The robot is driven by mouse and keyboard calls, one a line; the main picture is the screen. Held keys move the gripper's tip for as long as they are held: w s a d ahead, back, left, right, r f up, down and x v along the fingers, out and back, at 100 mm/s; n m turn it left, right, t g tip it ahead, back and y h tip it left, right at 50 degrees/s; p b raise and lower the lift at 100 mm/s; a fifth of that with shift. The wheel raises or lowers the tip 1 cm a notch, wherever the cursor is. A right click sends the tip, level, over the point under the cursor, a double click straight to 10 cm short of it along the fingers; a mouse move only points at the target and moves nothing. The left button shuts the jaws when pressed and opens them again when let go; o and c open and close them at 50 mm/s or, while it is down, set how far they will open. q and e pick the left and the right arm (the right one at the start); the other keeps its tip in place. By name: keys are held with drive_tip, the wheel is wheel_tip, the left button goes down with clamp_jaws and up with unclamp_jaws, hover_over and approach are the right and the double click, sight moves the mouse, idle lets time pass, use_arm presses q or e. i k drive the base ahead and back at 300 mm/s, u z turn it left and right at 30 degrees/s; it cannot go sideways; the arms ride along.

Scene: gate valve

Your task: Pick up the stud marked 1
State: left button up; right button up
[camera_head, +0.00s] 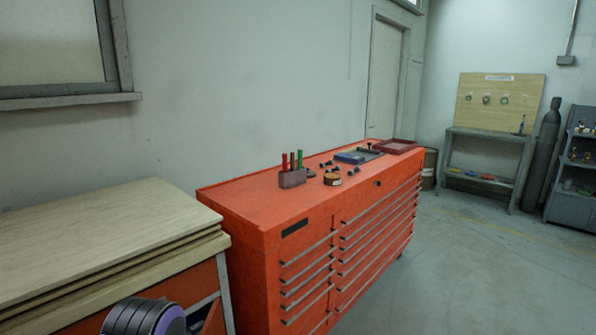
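Several small dark bolt- or stud-like pieces lie on top of the orange tool cabinet (250,205), near its middle. One dark piece (354,170) lies toward the front edge, and another (326,164) lies farther back. They are too small for any number to be read, so I cannot tell which is the stud marked 1. Neither of my grippers shows; only a dark rounded part, which seems to be of my own arm, shows at the bottom left.
A dark block holding red and green sticks (292,178) stands beside the small pieces. A round brownish tin (332,180), a blue-grey tray (358,156) and a dark red tray (393,146) are on the cabinet. A wooden bench (100,225) stands left; floor (450,270) right is clear.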

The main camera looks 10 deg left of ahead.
sight(337, 168)
drive_tip(key=k, duration=0.35)
drive_tip(key=z, duration=0.75)
drive_tip(key=i, duration=0.4)
drive_tip(key=z, duration=0.6)
drive_tip(key=i, duration=3.25)
drive_tip(key=u, duration=1.6)
drive_tip(key=i, duration=0.85)
drive_tip(key=u, duration=0.85)
